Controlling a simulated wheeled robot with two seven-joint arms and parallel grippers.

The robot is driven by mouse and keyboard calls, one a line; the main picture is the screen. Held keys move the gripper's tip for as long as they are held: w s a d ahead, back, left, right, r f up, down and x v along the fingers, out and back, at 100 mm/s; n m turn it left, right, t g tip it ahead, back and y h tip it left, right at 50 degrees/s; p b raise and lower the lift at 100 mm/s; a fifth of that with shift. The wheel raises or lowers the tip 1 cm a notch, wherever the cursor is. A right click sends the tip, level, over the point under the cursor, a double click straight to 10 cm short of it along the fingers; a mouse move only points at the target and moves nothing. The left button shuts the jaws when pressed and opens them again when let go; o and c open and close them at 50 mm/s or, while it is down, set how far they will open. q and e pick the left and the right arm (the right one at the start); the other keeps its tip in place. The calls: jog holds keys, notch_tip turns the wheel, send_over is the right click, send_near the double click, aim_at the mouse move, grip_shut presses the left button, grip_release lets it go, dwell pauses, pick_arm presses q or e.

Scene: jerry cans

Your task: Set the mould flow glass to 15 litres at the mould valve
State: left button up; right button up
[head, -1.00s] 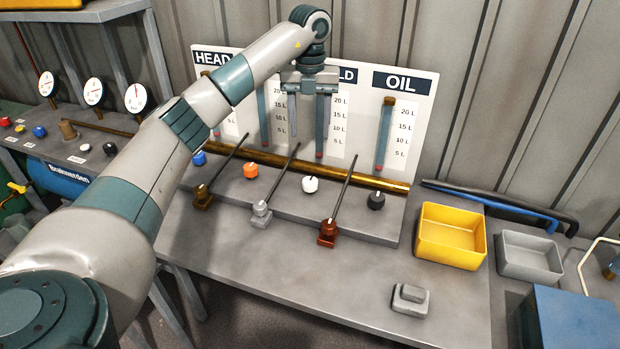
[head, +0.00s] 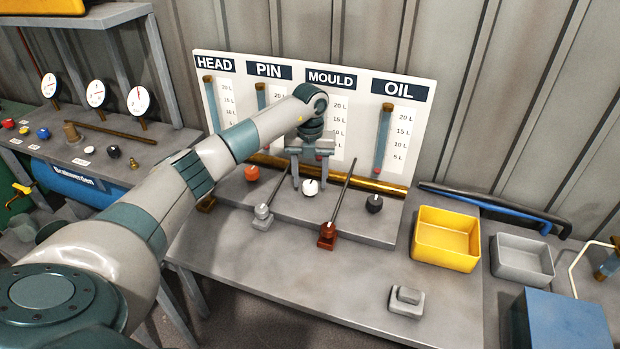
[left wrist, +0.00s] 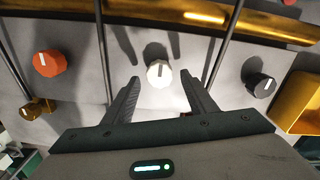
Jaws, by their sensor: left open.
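The white knob (head: 310,189) stands below the MOULD label (head: 330,79) on the grey console. It also shows in the left wrist view (left wrist: 159,74), with a short mark pointing roughly up the picture. My left gripper (head: 309,182) is open, its fingers pointing down at the white knob. In the left wrist view the fingertips (left wrist: 160,79) are on either side of the knob, with gaps; touch is not visible. The mould glass is mostly hidden behind my wrist, so its level cannot be read. Part of its litre scale (head: 340,108) shows. My right gripper is not in view.
An orange knob (head: 252,173) is left of the white one and a black knob (head: 374,204) right. Slanting rods rise close by from a grey block (head: 262,218) and a red-brown block (head: 327,236). A brass pipe (head: 365,184) runs behind. The front bench is mostly clear.

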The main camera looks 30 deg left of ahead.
pick_arm(q)
jog(key=shift+f, duration=0.8)
jog(key=c, duration=1.1)
jog(key=shift+o, duration=0.2)
